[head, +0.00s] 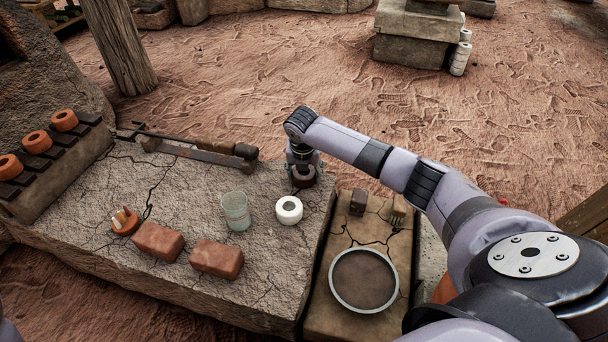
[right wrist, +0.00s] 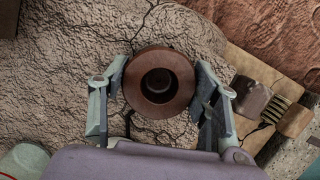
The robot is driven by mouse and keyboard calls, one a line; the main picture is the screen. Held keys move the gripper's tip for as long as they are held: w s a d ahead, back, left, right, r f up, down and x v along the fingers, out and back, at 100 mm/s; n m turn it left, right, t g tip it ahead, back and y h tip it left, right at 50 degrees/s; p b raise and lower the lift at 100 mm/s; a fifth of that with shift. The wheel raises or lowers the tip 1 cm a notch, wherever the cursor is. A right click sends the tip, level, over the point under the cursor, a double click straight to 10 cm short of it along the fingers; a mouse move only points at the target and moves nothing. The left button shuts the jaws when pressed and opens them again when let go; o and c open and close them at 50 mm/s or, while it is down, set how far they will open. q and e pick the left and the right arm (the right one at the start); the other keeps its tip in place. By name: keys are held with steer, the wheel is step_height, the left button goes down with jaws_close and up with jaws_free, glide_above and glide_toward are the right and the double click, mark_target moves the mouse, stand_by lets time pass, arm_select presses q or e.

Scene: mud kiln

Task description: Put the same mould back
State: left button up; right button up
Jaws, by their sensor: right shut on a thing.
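A dark brown round mould with a hole in its middle (right wrist: 160,80) is between the fingers of my right gripper (right wrist: 161,98). My right gripper is shut on it. In the head view the mould (head: 303,180) shows below the gripper, over the back right part of the stone slab (head: 180,185); I cannot tell whether it touches the slab. A white ring with a dark hole (head: 288,216) stands on the slab just in front of it. My left gripper is not in view.
A glass (head: 236,211), two red bricks (head: 158,242) (head: 216,259) and an orange bowl with small sticks (head: 125,221) are on the slab. Orange rings (head: 37,141) sit on a stepped rack at left. A round tray (head: 363,311) and a dark block (head: 358,201) lie at right.

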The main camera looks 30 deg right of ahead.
steer(key=o, duration=1.3)
steer(key=shift+o, duration=0.2)
